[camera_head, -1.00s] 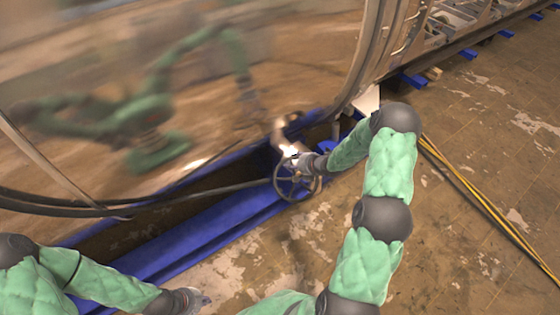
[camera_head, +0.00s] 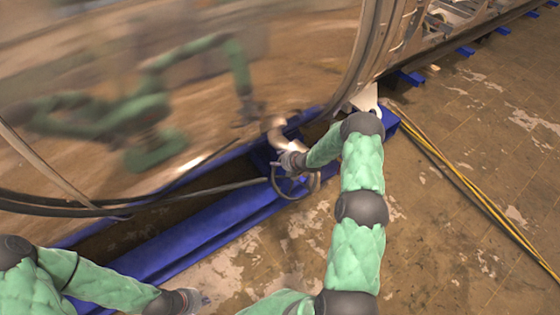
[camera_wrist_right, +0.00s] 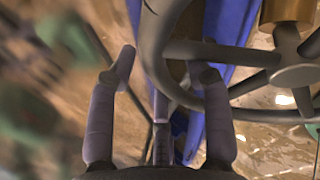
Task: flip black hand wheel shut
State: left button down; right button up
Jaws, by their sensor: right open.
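The black hand wheel (camera_head: 275,183) is a spoked ring low beside the big chamber wall, above the blue frame. My right gripper (camera_head: 286,161) is at its upper part and hides some of the rim and spokes. In the right wrist view, the right gripper (camera_wrist_right: 163,70) is open. The wheel's dark rim (camera_wrist_right: 151,50) runs between its fingers and curves past the right finger. The spokes and hub lie to the right. The gripper is not closed on the rim. My left gripper (camera_head: 196,299) is at the lower left, away from the wheel; its jaws are too small to read.
The shiny chamber wall (camera_head: 90,100) fills the upper left and mirrors my arms. A blue frame (camera_head: 190,240) and a dark cable (camera_head: 150,202) run below it. Yellow cables (camera_head: 470,190) lie on the floor at the right. The worn floor there is otherwise mostly clear.

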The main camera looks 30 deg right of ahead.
grip_shut()
jog(key=shift+d+r+m+b, duration=0.15)
jog(key=shift+d+m+b, duration=0.15)
jog(key=shift+b, duration=0.05)
jog(key=shift+w+d+r+m+t+h+b, duration=0.1)
jog(key=shift+d+m+t+h+b, duration=0.25)
jog(key=shift+d+m+b, duration=0.55)
jog(key=d+m+h+b, duration=0.1)
jog(key=m+b, duration=0.1)
jog(key=s+d+m+t+b, duration=0.1)
jog(key=d+m+b, duration=0.1)
jog(key=m+b, duration=0.1)
jog(key=d+m+h+b, duration=0.1)
jog(key=d+m+b, duration=0.1)
jog(key=b, duration=0.1)
jog(key=shift+s+d+r+m+t+h, duration=0.15)
jog(key=shift+s+d+m+t+h, duration=0.1)
jog(key=shift+s+m+h, duration=0.1)
jog(key=s+d+m+b, duration=0.1)
jog(key=m, duration=0.1)
jog(key=d+m+h+b, duration=0.1)
jog(key=shift+s+f+m+h+b, duration=0.3)
jog(key=shift+s+m, duration=0.05)
jog(key=shift+s, duration=0.05)
jog(key=shift+s+d+f+m+h+b, duration=0.25)
jog(key=shift+s+d+m+h+b, duration=0.25)
jog(key=shift+m, duration=0.45)
jog(key=shift+s+d+f+m+h+b, duration=0.25)
jog(key=shift+s+m, duration=0.3)
jog(key=shift+m, duration=0.4)
